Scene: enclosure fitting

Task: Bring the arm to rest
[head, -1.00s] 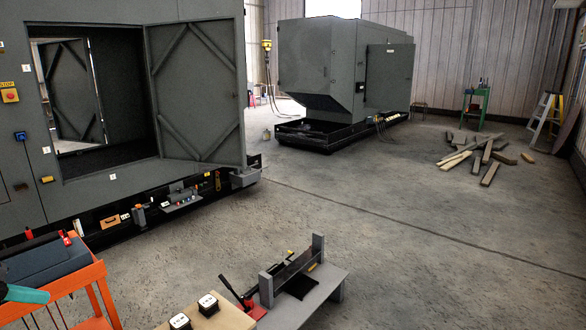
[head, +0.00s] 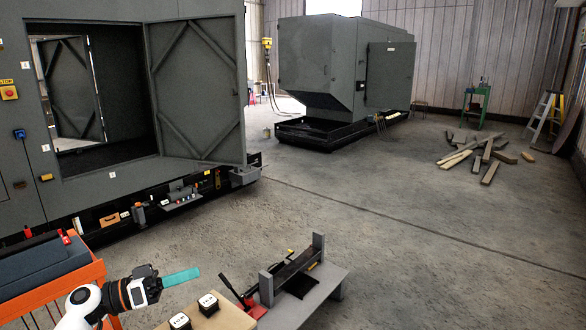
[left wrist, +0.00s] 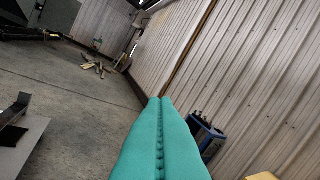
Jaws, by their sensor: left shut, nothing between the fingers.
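My left gripper (head: 181,277) has teal fingers and reaches in from the lower left of the head view, over the floor between the orange cart and the wooden board. Its fingers are shut together with nothing between them. In the left wrist view the shut teal fingers (left wrist: 160,135) point away toward the ribbed wall, touching nothing. My right gripper is not in either view.
An orange cart (head: 95,275) with a dark blue top stands at lower left. The mid floor is clear.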

